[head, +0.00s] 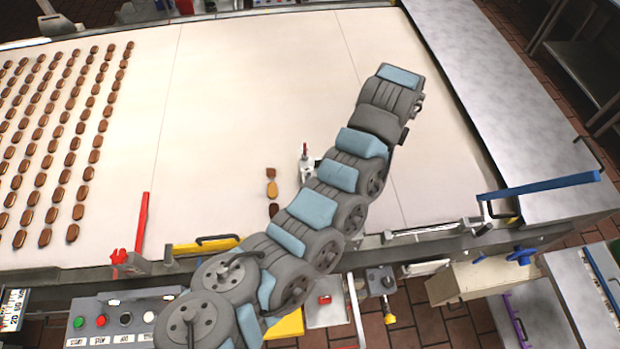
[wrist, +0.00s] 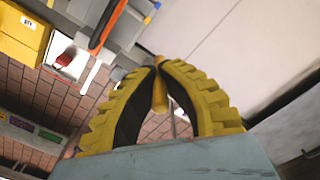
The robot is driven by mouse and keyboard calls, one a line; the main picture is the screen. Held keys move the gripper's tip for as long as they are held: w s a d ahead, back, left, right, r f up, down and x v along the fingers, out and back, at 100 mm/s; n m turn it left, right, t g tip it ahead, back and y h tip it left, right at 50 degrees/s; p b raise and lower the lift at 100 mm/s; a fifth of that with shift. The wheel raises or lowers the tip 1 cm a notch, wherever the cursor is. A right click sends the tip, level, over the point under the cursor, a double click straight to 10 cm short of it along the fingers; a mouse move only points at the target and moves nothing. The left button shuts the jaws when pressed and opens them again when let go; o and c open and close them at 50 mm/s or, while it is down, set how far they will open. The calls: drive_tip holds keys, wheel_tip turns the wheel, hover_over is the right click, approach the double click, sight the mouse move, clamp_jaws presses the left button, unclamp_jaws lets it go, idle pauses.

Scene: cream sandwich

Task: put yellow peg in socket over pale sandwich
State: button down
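My gripper (wrist: 158,63) shows in the wrist view, its two yellow ribbed fingers closed together at the tips around a slim yellow peg (wrist: 160,98). The peg shows in the gap between the fingers. In the head view my arm reaches up and right over the belt, and the gripper itself is hidden. A pale yellowish sandwich (head: 272,189) lies on the belt left of my arm, in a short column with a dark sandwich above it and another below. I cannot make out the socket clearly.
The cream belt (head: 230,100) is bare in the middle. Rows of brown sandwiches (head: 60,130) cover its left side. A small upright fitting (head: 306,160) stands near my arm. A red lever (head: 142,222), a blue lever (head: 540,186) and a button panel (head: 115,320) line the front.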

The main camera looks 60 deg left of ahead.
drive_tip(key=s+a+f+b, duration=0.1)
drive_tip(key=s+a+f, duration=0.25)
drive_tip(key=s, duration=0.75)
drive_tip(key=s+a+f+b, duration=0.15)
drive_tip(key=s+f, duration=0.25)
drive_tip(key=s, duration=0.6)
drive_tip(key=w+a+f+b, duration=0.3)
drive_tip(key=w+a+b, duration=0.2)
drive_tip(key=a+b, duration=0.2)
drive_tip(key=shift+a+f+m+b, duration=0.15)
drive_tip(key=shift+a+m+b, duration=0.05)
drive_tip(key=shift+m+b, duration=0.2)
drive_tip(key=shift+f, duration=0.1)
